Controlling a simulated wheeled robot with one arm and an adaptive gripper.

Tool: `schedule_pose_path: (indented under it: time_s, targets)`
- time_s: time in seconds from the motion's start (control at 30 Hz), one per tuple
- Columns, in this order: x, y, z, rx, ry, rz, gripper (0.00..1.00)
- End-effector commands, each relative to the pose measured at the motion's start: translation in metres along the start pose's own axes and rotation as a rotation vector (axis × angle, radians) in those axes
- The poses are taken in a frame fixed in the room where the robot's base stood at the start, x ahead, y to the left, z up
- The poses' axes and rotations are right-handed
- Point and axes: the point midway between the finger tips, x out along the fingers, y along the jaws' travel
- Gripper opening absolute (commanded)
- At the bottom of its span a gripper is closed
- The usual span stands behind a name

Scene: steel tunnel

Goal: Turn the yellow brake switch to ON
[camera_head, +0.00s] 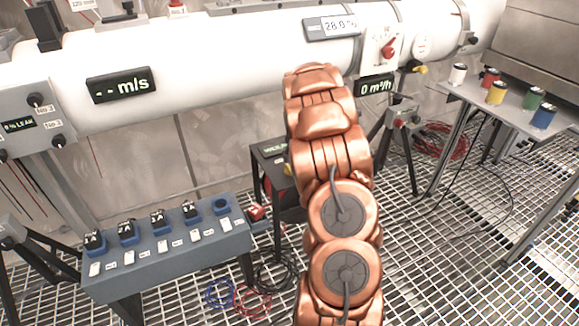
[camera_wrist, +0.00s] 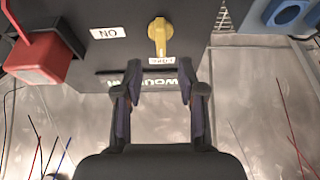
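The yellow brake switch (camera_wrist: 157,36) is a knob on the face of a dark box (camera_wrist: 200,30) in the wrist view. It lies lengthwise up and down in the picture, its lower end by a small white label (camera_wrist: 161,61) whose text I cannot read surely. A white ON label (camera_wrist: 109,32), upside down, is to its left. My gripper (camera_wrist: 160,82) is open and empty, its two fingers apart just below the switch in the picture, not seen touching it. In the head view my copper arm hides the gripper and much of the dark box (camera_head: 262,160).
A red block (camera_wrist: 40,60) is left of the switch and a blue part (camera_wrist: 290,14) is at the upper right. In the head view, a blue panel (camera_head: 165,262) stands at left, a table with several cups (camera_head: 497,92) at right, and a white pipe (camera_head: 215,62) behind.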

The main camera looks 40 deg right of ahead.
Motion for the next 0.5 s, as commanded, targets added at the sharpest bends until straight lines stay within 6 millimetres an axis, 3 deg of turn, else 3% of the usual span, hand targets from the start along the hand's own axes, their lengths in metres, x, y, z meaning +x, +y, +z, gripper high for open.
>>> schedule_pose_path:
  time_s: [0.5]
  targets:
    - [0.058, -0.001, 0.001, -0.001, -0.004, -0.002, 0.4]
